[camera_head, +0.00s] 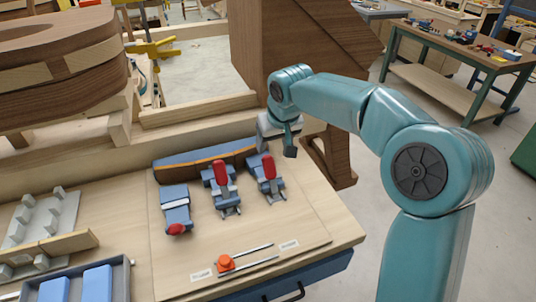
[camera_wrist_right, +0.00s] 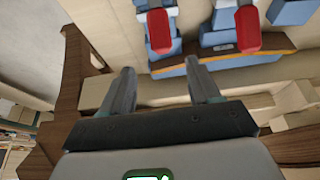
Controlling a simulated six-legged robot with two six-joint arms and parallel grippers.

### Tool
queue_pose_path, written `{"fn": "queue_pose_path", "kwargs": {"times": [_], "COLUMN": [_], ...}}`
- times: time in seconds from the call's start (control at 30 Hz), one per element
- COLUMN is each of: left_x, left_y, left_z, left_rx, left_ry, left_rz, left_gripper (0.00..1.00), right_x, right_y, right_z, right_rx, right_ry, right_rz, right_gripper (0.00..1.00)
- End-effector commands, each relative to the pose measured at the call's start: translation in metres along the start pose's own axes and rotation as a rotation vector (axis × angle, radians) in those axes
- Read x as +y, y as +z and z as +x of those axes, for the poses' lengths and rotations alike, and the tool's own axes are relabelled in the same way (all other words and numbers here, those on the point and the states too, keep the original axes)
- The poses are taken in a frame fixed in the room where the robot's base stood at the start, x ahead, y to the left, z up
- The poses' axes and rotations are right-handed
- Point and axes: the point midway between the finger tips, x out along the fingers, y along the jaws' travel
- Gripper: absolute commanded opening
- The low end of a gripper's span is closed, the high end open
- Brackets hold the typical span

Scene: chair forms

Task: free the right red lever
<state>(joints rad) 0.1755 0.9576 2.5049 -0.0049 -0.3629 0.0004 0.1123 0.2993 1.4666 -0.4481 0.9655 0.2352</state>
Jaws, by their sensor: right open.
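The right red lever (camera_head: 268,166) stands up on the right blue-and-grey clamp (camera_head: 274,187) on the wooden board. In the right wrist view this lever (camera_wrist_right: 159,31) shows at the top, beyond the fingertips. My right gripper (camera_head: 290,149) is just behind and to the right of that lever, apart from it. In the right wrist view its two fingers (camera_wrist_right: 163,80) are spread with nothing between them. The middle clamp's red lever (camera_head: 221,173) also stands up; it shows at the upper right of the wrist view (camera_wrist_right: 248,29). My left gripper is not in view.
A blue-and-wood curved strip (camera_head: 200,156) lies behind the clamps. A third blue clamp (camera_head: 175,205) with a red end is at the left. An orange slider (camera_head: 225,263) is in front. A dark wooden leg (camera_head: 329,160) stands beside my right gripper.

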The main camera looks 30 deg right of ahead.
Motion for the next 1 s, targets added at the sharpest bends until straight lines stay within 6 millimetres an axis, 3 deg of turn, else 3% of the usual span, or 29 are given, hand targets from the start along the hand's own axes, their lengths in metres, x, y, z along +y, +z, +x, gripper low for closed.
{"fn": "queue_pose_path", "kwargs": {"times": [0.1,0.33,0.5,0.77,0.8,0.97,1.0], "left_x": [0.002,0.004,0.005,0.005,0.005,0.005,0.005], "left_y": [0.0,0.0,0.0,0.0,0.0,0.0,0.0], "left_z": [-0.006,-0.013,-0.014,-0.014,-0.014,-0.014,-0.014], "left_rx": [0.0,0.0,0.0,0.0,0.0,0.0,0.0], "left_ry": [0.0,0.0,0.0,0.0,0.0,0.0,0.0], "left_rz": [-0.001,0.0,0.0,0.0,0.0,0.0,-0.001], "left_gripper": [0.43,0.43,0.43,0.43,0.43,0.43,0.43], "right_x": [0.0,-0.001,-0.002,-0.001,-0.001,-0.001,-0.001], "right_y": [0.0,-0.002,-0.003,-0.004,-0.004,-0.004,-0.004], "right_z": [0.028,0.07,0.084,0.086,0.086,0.086,0.086], "right_rx": [-0.006,-0.003,-0.001,0.001,0.001,0.001,0.001], "right_ry": [0.0,0.0,-0.001,0.0,0.0,0.0,0.0], "right_rz": [0.0,0.0,0.0,0.0,0.0,0.0,0.0], "right_gripper": [0.62,0.62,0.62,0.62,0.58,0.06,0.0]}}
